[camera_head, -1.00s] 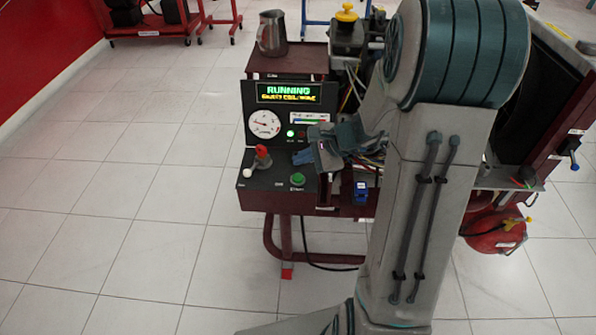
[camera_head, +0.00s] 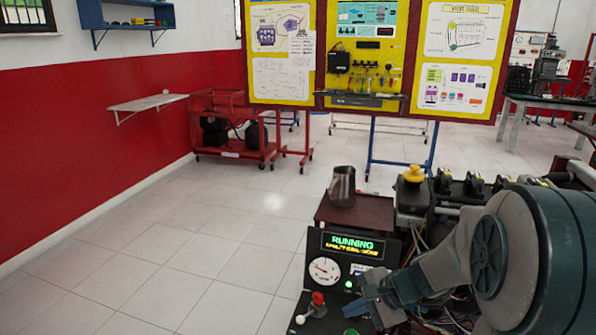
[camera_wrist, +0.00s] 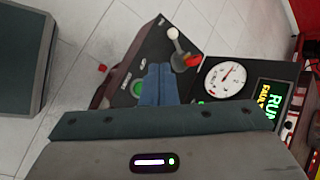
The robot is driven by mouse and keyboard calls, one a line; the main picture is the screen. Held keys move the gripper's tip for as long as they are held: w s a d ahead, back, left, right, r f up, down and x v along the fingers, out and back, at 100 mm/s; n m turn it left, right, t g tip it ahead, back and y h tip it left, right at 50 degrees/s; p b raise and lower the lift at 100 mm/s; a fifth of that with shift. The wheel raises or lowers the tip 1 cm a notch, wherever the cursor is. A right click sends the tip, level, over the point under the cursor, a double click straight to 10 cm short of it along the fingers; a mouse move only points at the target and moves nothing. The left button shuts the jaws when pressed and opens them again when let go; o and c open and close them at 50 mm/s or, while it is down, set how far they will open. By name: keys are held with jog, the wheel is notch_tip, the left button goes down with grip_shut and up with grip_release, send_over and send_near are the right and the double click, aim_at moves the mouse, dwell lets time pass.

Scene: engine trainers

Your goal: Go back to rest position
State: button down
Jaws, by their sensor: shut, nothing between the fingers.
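My gripper (camera_wrist: 160,85) is shut and empty in the wrist view, its blue fingers together over the control panel (camera_wrist: 150,52) of the engine trainer. A round white gauge (camera_head: 324,271), a lit green light (camera_head: 349,284) and a red-topped lever (camera_head: 318,298) show on the panel. A green button (camera_wrist: 138,87) lies beside my fingers in the wrist view.
A metal jug (camera_head: 342,187) stands on the trainer's top shelf (camera_head: 358,217). A yellow knob (camera_head: 413,174) is right of it. Yellow display boards (camera_head: 366,50) and a red cart (camera_head: 232,130) stand behind. The tiled floor (camera_head: 180,262) at left is clear.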

jog(key=s+d+r+n+g+h+p, duration=0.1)
jog(key=s+r+n+h+p, duration=0.6)
jog(key=s+r+n+p, duration=0.4)
jog(key=s+r+n, duration=0.1)
jog(key=s+r, duration=0.4)
jog(key=r, duration=0.4)
jog(key=shift+d+n+p, duration=0.3)
jog(key=shift+p, duration=0.05)
